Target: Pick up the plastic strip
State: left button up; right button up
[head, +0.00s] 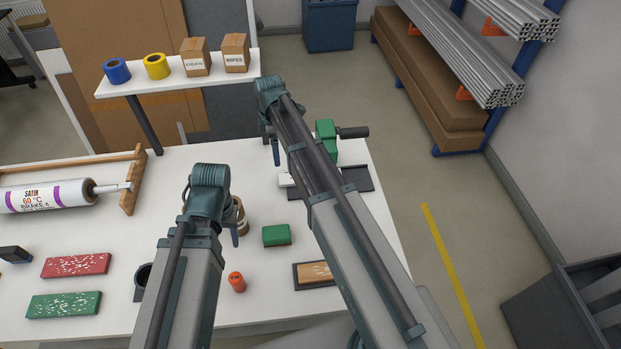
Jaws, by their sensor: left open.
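No object here is clearly a plastic strip. The flat bars on the table at left are a red bar with white flecks (76,265) and a green bar with white flecks (64,305). My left gripper (212,215) is open above the table, to the right of both bars, with its arm hiding part of the tabletop. My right gripper (273,140) is farther back near the green clamp-like device (326,142); its fingers are mostly hidden and I cannot tell their opening.
The white table (340,225) holds a large roll (45,196) on a wooden stand, a green block (276,235), an orange cap (237,281) and a dark tray (357,178). A raised shelf (178,77) carries tape rolls and small boxes.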

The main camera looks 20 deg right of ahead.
pick_arm(q)
notch_tip(320, 180, down, 8)
jog(key=b, duration=0.7)
jog(key=shift+f+b, duration=0.1)
jog(key=shift+b, duration=0.2)
pick_arm(e)
send_over(281, 179)
jog(key=f, duration=0.8)
jog(key=shift+w+a+f, duration=0.1)
jog(key=shift+w+a, duration=0.05)
jog(key=shift+a, duration=0.05)
pick_arm(q)
notch_tip(281, 179, down, 5)
jog(key=b, duration=0.5)
jog(key=shift+f, duration=0.1)
pick_arm(e)
notch_tip(281, 179, down, 5)
jog(key=shift+d+f, duration=0.1)
jog(key=shift+d, duration=0.05)
grip_shut()
pick_arm(q)
jog(key=shift+r, duration=0.25)
pick_arm(e)
jog(key=shift+r, duration=0.2)
